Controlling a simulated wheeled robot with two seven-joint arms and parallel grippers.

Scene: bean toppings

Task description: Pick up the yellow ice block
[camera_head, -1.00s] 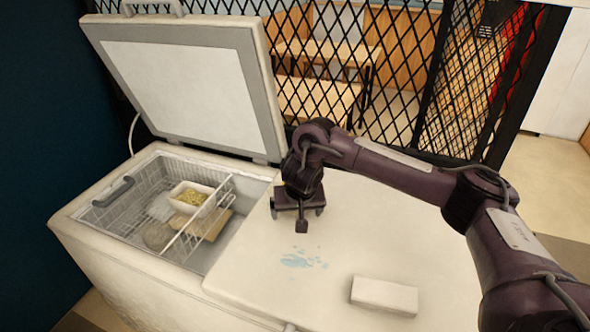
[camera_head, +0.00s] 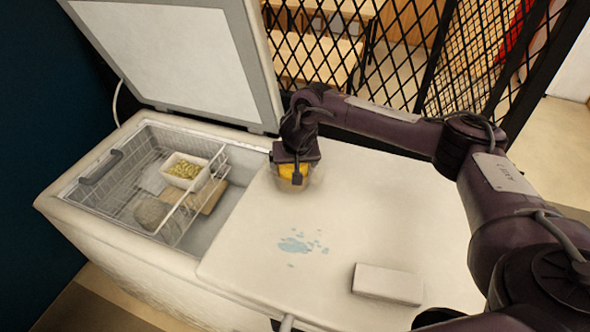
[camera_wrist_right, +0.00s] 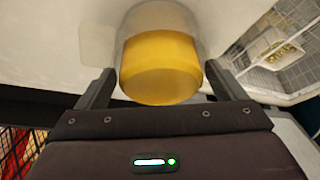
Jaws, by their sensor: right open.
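The yellow ice block (camera_head: 291,172) is a round yellow piece with a clear, cloudy shell on the white freezer top, partly hidden under my right gripper. In the right wrist view the yellow ice block (camera_wrist_right: 160,66) fills the upper middle. My right gripper (camera_wrist_right: 160,85) is open, with one finger on each side of the block; I cannot tell whether they touch it. In the head view my right gripper (camera_head: 293,180) is over the block near the back of the top. My left gripper is not in view.
The open freezer bay (camera_head: 140,185) at left holds a wire basket with a white tub of yellow bits (camera_head: 184,171) and a round grey lump (camera_head: 151,212). Its raised lid (camera_head: 172,60) stands behind. A white box (camera_head: 388,284) and a blue wet patch (camera_head: 298,243) are on the top.

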